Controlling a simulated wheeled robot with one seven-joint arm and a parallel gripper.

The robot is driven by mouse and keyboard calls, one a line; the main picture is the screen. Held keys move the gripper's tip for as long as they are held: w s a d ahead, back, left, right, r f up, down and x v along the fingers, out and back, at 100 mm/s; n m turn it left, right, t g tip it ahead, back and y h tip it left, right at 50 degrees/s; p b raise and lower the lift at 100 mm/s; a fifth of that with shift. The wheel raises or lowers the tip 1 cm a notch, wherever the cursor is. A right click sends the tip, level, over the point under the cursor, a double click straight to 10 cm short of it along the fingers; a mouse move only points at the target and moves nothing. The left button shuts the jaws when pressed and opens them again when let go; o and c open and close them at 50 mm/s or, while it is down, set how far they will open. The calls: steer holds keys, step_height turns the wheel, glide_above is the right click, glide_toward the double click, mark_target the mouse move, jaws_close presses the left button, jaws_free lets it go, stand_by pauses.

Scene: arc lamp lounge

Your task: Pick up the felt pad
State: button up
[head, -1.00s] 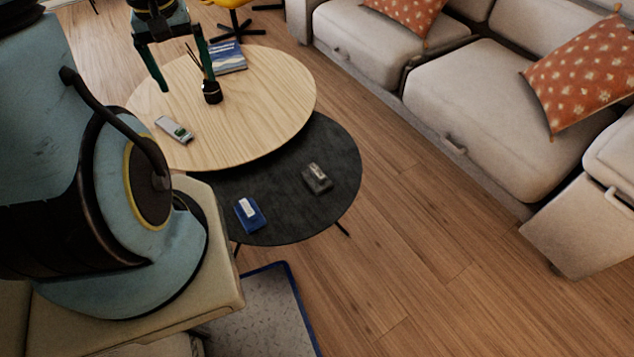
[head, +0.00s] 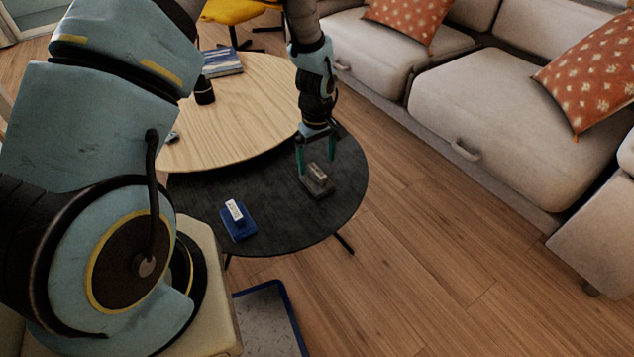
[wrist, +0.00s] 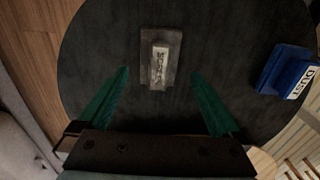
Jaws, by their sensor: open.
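A dark grey block (head: 317,184) with a pale label lies on the black round table (head: 275,222); it looks like the felt pad, though its label is hard to read. It also shows in the wrist view (wrist: 160,72), just ahead of the fingertips and roughly centred between them. My gripper (head: 316,164) is open and empty, pointing down close above the block. Its green fingers (wrist: 160,84) stand apart on either side in the wrist view. Whether the fingertips reach down beside the block I cannot tell.
A blue block (head: 238,222) labelled "DUST" in the wrist view (wrist: 288,72) lies on the same table, left of the grey one. The overlapping wooden table (head: 245,95) holds a book (head: 222,62) and a dark pot (head: 204,92). A beige sofa (head: 500,110) stands at right.

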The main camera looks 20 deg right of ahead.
mark_target(317, 170)
step_height(317, 170, down, 6)
steer(key=shift+w+f, duration=0.1)
steer(key=shift+f, duration=0.15)
steer(key=c, duration=1.4)
step_height(317, 170, up, 10)
steer(key=shift+r, duration=0.1)
